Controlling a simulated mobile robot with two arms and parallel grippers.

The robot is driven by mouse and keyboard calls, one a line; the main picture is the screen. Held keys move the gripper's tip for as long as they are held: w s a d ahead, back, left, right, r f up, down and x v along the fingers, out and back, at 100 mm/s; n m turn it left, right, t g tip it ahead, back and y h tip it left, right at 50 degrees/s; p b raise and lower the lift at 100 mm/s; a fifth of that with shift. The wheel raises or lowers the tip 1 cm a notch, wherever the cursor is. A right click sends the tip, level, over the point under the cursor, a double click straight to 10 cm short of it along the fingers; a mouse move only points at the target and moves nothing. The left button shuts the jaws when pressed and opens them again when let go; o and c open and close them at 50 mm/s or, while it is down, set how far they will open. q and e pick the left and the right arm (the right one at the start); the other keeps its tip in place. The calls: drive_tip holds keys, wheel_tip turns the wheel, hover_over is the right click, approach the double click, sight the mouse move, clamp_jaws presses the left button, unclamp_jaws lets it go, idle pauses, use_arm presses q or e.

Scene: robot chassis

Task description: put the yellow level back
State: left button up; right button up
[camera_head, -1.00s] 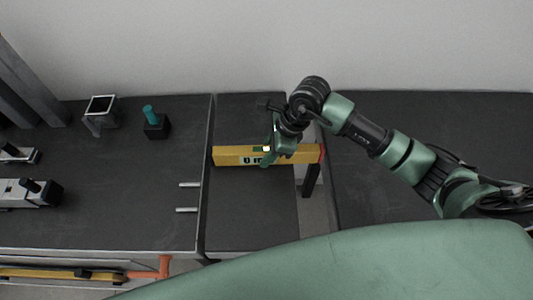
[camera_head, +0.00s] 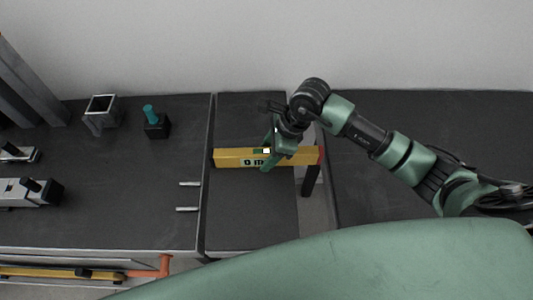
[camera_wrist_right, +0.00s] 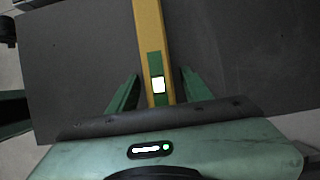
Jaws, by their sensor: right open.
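The yellow level (camera_head: 232,157) lies across the narrow middle table section in the head view, its red end cap (camera_head: 321,154) reaching past the section's right edge. In the right wrist view the level (camera_wrist_right: 149,35) runs upward from between the fingers, with its green and white vial window near the gripper. My right gripper (camera_head: 268,158) is open around the level, one finger on each side; in the wrist view the fingers (camera_wrist_right: 159,93) show gaps to the level. My left gripper is not in view.
Two metal pegs (camera_head: 188,197) stick out at the left table's right edge. A square metal tube (camera_head: 101,112) and a black block with a teal knob (camera_head: 155,124) stand on the left table. Another yellow tool (camera_head: 40,273) sits at the lower left. The right table is clear.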

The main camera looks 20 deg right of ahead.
drive_tip(key=b+v, duration=0.1)
drive_tip(key=v, duration=1)
drive_tip(key=shift+s+d+r, duration=0.1)
drive_tip(key=shift+r, duration=0.15)
drive_tip(key=shift+r, duration=0.1)
